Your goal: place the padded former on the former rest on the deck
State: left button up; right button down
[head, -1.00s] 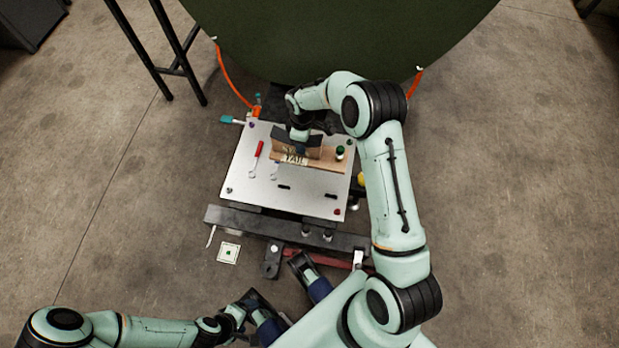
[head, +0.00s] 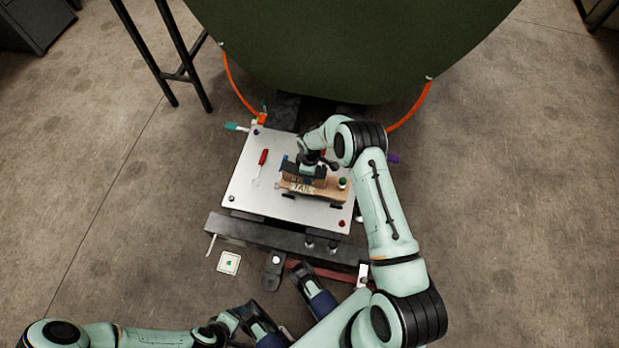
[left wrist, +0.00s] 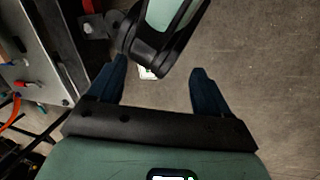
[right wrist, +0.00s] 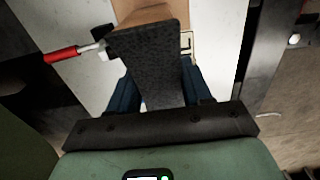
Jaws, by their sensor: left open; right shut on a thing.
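The padded former shows in the head view as a wooden piece (head: 326,189) with a dark pad and a "TAIL" label, low over or on the pale deck (head: 252,187). My right gripper (head: 306,170) is shut on it from above. In the right wrist view, the dark textured pad (right wrist: 148,60) sits between the blue fingers, with tan wood (right wrist: 146,14) beyond. Small black fittings (head: 288,196) lie on the deck just in front of the former; I cannot tell whether they are the former rest. My left gripper (left wrist: 155,85) is open and empty, away from the deck.
A dark beam (head: 270,236) runs along the deck's near side. A large green panel (head: 350,50) overhangs the far side, with orange lines (head: 238,88) at its edges. A small white square (head: 229,262) lies on the floor.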

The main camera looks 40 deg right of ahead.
notch_tip(320, 180, down, 4)
jog(key=shift+r+b, duration=0.15)
jog(key=shift+b, duration=0.25)
pick_arm(q)
jog(key=shift+w+a+f+t, duration=0.35)
jog(key=shift+w+f, duration=0.2)
jog(key=shift+w, duration=0.15)
jog(key=shift+w+f, duration=0.1)
pick_arm(e)
jog(key=shift+f, duration=0.25)
jog(key=shift+c, duration=2.4)
grip_release()
pick_arm(q)
jog(key=shift+w+a, duration=0.1)
